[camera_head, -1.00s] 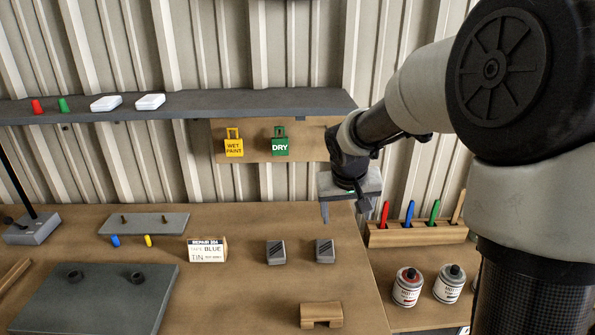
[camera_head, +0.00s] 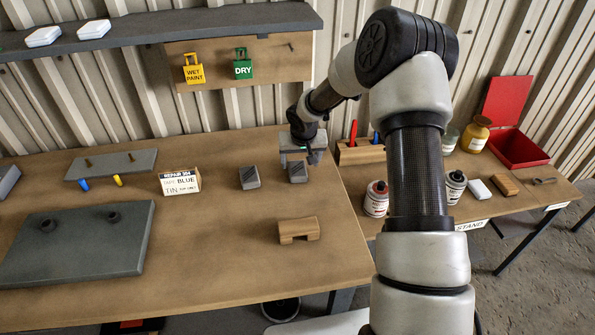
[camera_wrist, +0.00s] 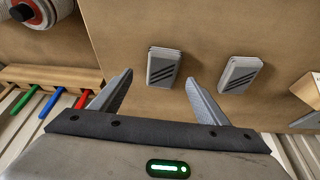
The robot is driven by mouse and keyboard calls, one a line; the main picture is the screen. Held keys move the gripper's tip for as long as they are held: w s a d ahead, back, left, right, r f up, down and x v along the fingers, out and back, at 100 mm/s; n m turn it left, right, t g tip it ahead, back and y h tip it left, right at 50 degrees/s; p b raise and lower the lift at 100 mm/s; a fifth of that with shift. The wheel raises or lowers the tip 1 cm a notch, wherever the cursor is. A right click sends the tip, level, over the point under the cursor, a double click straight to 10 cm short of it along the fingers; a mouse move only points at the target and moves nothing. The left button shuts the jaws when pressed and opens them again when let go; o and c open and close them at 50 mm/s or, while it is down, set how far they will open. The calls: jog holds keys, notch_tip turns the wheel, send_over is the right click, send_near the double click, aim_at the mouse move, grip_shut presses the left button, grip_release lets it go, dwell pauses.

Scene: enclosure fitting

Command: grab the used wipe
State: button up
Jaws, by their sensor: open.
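No white piece is visibly marked as used. A white pad (camera_head: 479,189) lies on the side stand at right, beside a brown block. Two more white pads, the left one (camera_head: 43,37) and the right one (camera_head: 94,30), lie on the upper shelf. My gripper (camera_head: 301,160) is open and empty, over the back right of the bench near the right grey striped block (camera_head: 298,174). In the wrist view my gripper (camera_wrist: 159,78) has its fingers apart, with a striped block (camera_wrist: 163,66) beyond the gap. The white pads are not seen in the wrist view.
An open red box (camera_head: 520,150) stands at the far right of the stand, past a yellow jar (camera_head: 475,134). Tins (camera_head: 376,199) and a rack of coloured handles (camera_head: 360,152) are nearer. A notched wooden block (camera_head: 298,230) is on the bench.

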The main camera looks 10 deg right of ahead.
aim_at(298, 169)
jog(key=shift+a+p+x, duration=0.15)
jog(key=shift+p+x, duration=0.1)
jog(key=shift+x, duration=1.25)
jog(key=shift+a+p+x, duration=0.1)
jog(key=shift+p+x, duration=0.1)
jog(key=shift+x, duration=1.25)
jog(key=shift+w+r, duration=0.1)
jog(key=shift+w, duration=0.1)
jog(key=c, duration=1.1)
